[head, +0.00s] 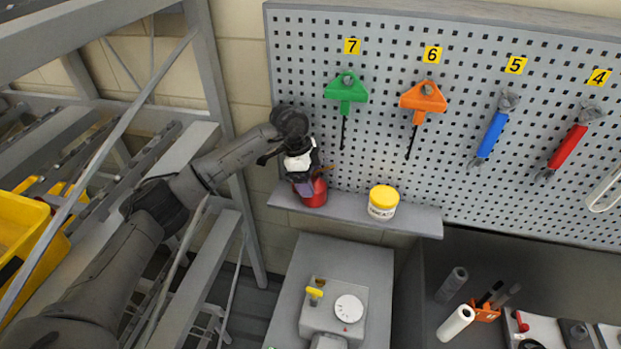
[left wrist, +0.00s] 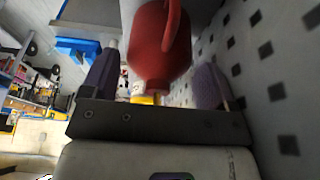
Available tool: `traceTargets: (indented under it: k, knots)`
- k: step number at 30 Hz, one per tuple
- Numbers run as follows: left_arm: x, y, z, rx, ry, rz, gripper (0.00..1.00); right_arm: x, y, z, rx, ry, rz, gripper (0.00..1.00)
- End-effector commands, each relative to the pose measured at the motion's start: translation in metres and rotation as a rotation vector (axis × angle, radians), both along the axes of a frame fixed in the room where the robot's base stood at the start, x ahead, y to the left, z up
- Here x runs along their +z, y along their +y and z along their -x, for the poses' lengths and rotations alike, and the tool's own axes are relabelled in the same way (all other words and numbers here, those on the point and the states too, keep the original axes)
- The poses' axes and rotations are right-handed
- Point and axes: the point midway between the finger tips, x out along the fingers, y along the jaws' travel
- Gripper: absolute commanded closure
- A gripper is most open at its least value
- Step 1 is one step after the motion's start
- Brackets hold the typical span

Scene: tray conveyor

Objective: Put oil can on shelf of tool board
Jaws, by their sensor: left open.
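The red oil can (head: 316,196) stands on the grey shelf (head: 413,216) at the left end of the pegboard tool board (head: 300,55). Its upper part is hidden by my left gripper (head: 305,184). In the left wrist view the red can (left wrist: 158,48) with its curved handle lies between the two spread purple-grey fingers of the gripper (left wrist: 155,84). A gap shows beside the can at each finger, so the gripper is open around it and not clamped. My right gripper is not in view.
A white jar with a yellow lid (head: 383,202) stands on the shelf to the can's right. Green (head: 346,88) and orange (head: 423,98) T-handle tools hang above. A grey cabinet (head: 340,262) is below the shelf. A rack with yellow bins (head: 24,232) is at left.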

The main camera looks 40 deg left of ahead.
Motion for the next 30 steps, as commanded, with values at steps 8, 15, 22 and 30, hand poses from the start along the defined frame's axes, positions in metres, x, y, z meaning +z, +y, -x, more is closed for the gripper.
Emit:
traceTargets:
  k: [8,15,22,30]
  knots:
    - [0.034,0.008,0.004,0.000,0.000,-0.001,0.19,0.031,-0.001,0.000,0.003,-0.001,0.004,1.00]
    - [0.072,0.018,0.009,0.000,0.000,0.000,0.19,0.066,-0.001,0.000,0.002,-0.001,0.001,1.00]
    - [0.102,0.026,0.014,0.000,0.000,-0.001,0.19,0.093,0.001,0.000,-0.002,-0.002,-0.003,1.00]
    - [0.110,0.030,0.016,-0.001,0.000,0.000,0.19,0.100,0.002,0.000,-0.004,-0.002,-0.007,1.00]
